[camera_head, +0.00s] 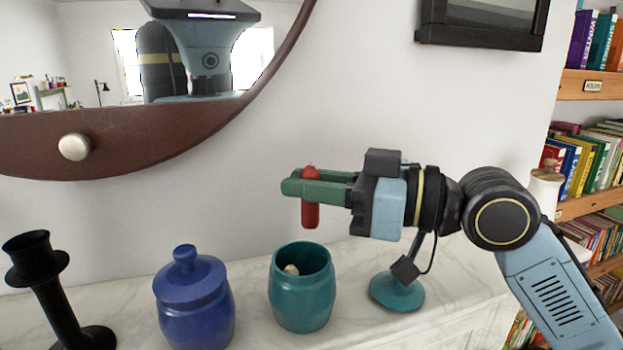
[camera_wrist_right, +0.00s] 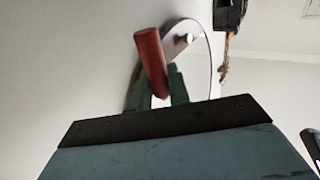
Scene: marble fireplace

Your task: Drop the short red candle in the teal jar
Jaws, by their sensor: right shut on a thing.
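The short red candle (camera_head: 310,214) is held upright between the green fingers of my right gripper (camera_head: 300,187). It also shows in the right wrist view (camera_wrist_right: 151,62), between the fingertips of the right gripper (camera_wrist_right: 160,88). The teal jar (camera_head: 302,302) stands open on the marble mantel below, with its mouth under and near the candle. The candle's lower end is above the jar's rim, apart from it. A small pale object (camera_head: 291,270) shows inside the jar. My left gripper is not in view.
A blue lidded jar (camera_head: 194,305) stands left of the teal jar. A black candlestick (camera_head: 58,295) is at far left. A teal disc-shaped lid or base (camera_head: 397,292) lies on the mantel (camera_head: 450,285) to the right. A round mirror (camera_head: 130,130) hangs behind.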

